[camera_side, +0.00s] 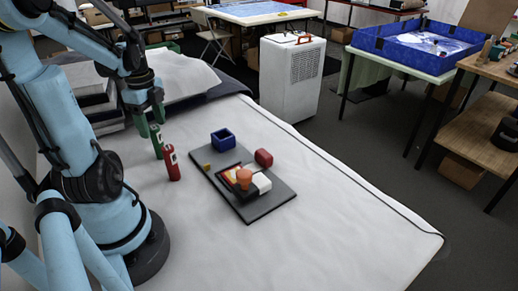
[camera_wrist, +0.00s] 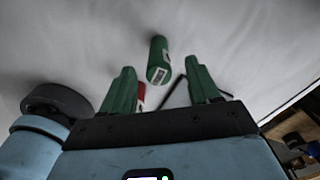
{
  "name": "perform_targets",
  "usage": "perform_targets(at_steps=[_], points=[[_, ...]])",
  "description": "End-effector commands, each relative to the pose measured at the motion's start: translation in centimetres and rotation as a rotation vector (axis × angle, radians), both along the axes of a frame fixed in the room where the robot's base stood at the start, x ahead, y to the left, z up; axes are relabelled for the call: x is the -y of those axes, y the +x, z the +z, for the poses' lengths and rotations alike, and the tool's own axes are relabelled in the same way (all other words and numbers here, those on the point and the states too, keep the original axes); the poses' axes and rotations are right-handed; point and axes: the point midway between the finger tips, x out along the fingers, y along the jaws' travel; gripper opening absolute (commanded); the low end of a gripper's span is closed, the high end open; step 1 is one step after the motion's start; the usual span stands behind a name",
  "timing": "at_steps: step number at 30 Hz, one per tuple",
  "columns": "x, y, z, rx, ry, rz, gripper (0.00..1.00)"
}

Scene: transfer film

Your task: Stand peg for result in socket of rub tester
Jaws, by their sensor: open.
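A green peg (camera_side: 157,147) with a pale label stands upright on the white table, left of the rub tester. A red peg (camera_side: 172,164) with a pale label stands in front of it. The rub tester has a dark flat base (camera_side: 262,206). A blue square open-topped socket (camera_side: 223,140) sits at its back. My gripper (camera_side: 149,117) is open, pointing down just above the green peg. In the wrist view the green peg (camera_wrist: 158,60) shows beyond the open fingers (camera_wrist: 160,82), between their lines.
The tester base also carries a red block (camera_side: 263,158), an orange knob (camera_side: 243,178), a white block (camera_side: 262,183) and a small yellow block (camera_side: 206,167). The table (camera_side: 340,215) is clear to the right. A dark cable runs along its right edge.

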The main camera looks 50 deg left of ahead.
Motion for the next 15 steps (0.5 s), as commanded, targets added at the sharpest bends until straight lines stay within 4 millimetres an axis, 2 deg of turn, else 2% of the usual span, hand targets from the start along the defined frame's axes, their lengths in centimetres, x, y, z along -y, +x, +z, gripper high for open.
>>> perform_targets(at_steps=[9, 15], points=[[0.3, 0.1, -3.5, 0.000, 0.000, 0.000, 0.61], [0.3, 0.0, -4.6, 0.000, 0.000, 0.000, 0.61]])
